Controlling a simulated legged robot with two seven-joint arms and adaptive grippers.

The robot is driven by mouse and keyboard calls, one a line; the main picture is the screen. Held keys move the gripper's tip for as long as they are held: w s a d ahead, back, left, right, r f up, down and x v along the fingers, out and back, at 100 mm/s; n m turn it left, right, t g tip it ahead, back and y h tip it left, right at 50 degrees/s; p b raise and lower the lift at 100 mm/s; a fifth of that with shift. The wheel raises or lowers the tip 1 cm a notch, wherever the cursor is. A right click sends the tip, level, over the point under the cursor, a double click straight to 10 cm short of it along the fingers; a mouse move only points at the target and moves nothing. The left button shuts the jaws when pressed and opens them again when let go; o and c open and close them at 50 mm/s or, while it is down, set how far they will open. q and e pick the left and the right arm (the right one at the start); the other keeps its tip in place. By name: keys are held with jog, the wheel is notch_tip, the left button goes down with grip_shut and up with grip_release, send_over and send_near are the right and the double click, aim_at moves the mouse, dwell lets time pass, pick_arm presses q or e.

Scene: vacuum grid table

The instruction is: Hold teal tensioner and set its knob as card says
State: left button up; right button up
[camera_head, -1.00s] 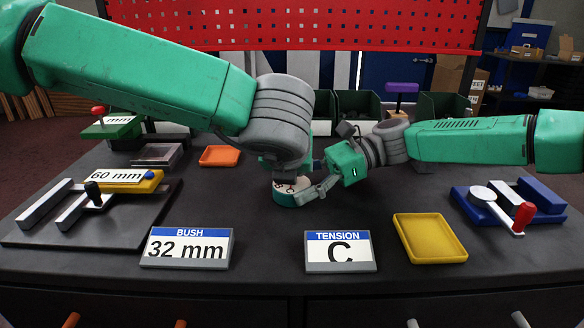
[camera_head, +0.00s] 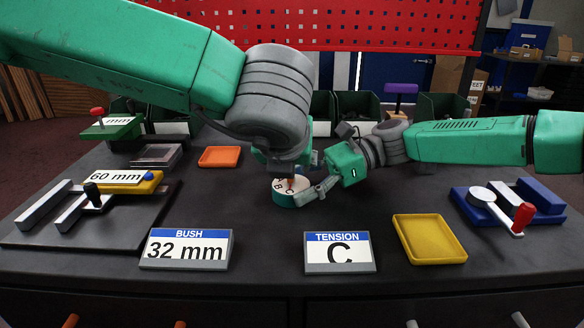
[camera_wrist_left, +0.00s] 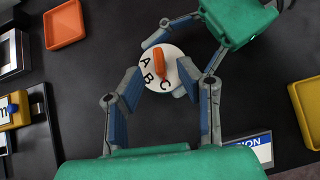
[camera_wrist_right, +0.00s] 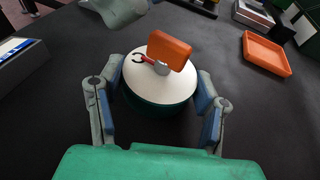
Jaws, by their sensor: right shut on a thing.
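The teal tensioner (camera_head: 289,197) stands on the table in the middle of the head view, with a white dial top lettered A, B and C. Its orange knob (camera_wrist_left: 160,65) shows in the left wrist view; the lower end lies close to the C. My right gripper (camera_wrist_right: 158,105) is shut on the tensioner's body, one finger on each side. My left gripper (camera_wrist_left: 160,82) is open above the dial, its fingers apart on either side of the knob and not visibly touching it. The tension card (camera_head: 340,252) reads C.
A bush card (camera_head: 187,248) reads 32 mm. A yellow tray (camera_head: 430,239) lies to the right and an orange tray (camera_head: 220,156) behind left. A blue fixture (camera_head: 508,203) with a red handle stands at right, and a dark clamp fixture (camera_head: 90,225) at left.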

pick_arm(q)
jog(key=v, duration=0.7)
jog(key=shift+s+r, duration=0.1)
jog(key=shift+s, duration=0.05)
pick_arm(e)
jog(key=o, duration=0.9)
jog(key=shift+o, duration=0.2)
